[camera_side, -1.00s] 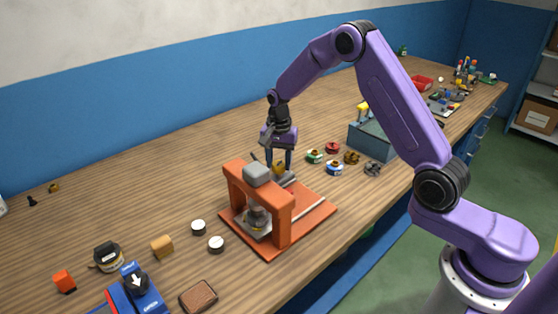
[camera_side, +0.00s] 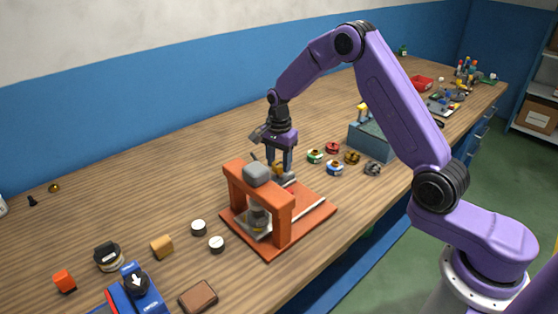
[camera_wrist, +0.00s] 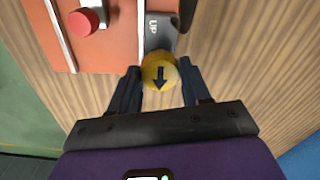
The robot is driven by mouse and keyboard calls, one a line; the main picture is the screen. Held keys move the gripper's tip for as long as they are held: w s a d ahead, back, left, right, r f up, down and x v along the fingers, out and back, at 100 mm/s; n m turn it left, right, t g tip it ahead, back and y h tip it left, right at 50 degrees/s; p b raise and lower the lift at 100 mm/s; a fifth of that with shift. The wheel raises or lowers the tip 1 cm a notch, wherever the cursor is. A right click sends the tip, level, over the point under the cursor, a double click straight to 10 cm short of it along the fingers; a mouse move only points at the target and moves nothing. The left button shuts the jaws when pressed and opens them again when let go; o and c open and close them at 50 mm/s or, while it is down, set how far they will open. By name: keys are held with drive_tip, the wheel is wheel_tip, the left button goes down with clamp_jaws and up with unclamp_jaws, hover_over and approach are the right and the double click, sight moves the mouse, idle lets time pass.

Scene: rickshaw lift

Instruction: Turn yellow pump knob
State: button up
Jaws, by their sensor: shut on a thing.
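The yellow pump knob (camera_wrist: 159,73) is round, with a dark arrow on its face that points toward the bottom of the wrist view. My gripper (camera_wrist: 158,85) has its two dark fingers on either side of the knob and is shut on it. In the side view my gripper (camera_side: 280,172) is lowered behind the orange press frame (camera_side: 233,188), and its fingers mostly hide the knob. A grey plate marked "UP" (camera_wrist: 158,32) lies beside the knob in the wrist view.
A red button (camera_wrist: 82,22) sits on the orange base. Several small coloured knobs (camera_side: 335,168) and a blue-grey box (camera_side: 372,141) stand to the right. Two white-topped discs (camera_side: 216,244) lie in front at the left. Open wood lies behind the press.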

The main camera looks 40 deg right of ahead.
sight(279, 164)
drive_tip(key=o, duration=1.1)
drive_tip(key=shift+c, duration=0.2)
wheel_tip(279, 164, up, 18)
drive_tip(key=shift+f, duration=0.25)
